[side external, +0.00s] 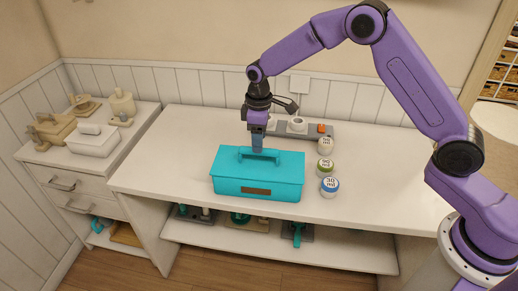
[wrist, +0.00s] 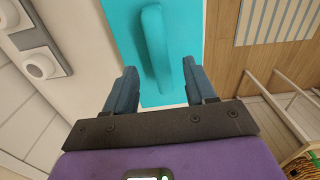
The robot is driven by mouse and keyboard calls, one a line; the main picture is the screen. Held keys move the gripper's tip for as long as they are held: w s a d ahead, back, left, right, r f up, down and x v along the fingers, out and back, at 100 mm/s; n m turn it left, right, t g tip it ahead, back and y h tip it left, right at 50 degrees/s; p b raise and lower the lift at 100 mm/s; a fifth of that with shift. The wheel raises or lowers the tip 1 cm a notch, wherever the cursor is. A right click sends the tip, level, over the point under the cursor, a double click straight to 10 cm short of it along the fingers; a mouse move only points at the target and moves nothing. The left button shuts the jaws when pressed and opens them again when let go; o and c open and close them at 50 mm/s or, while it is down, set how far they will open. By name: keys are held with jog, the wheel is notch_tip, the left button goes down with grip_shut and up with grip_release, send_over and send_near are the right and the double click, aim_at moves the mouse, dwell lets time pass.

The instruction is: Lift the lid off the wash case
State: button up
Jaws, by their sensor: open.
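The wash case (side external: 256,187) is a turquoise box with a brown label on its front, standing on the white worktop. Its turquoise lid (side external: 285,160) is on, with a raised bar handle (side external: 262,156) along the top. In the wrist view my gripper (wrist: 160,72) is open, a blue finger on each side of the handle (wrist: 156,40), with visible gaps. The lid (wrist: 128,25) lies below. I cannot tell exactly how far down the fingers reach beside the handle.
Three round labelled jars (side external: 325,168) stand right of the case. A grey rack (side external: 315,130) with white cups and an orange piece lies behind. A low cabinet (side external: 75,182) at left holds wooden items and a white box (side external: 95,141). A lower shelf (side external: 270,243) holds several objects.

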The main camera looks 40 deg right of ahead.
send_over(259, 159)
jog(key=s, duration=0.1)
jog(key=shift+s+a+f, duration=0.1)
jog(key=shift+a+f, duration=0.15)
jog(key=shift+f, duration=0.9)
jog(key=shift+a+f, duration=0.2)
jog(key=shift+f, duration=0.9)
grip_shut()
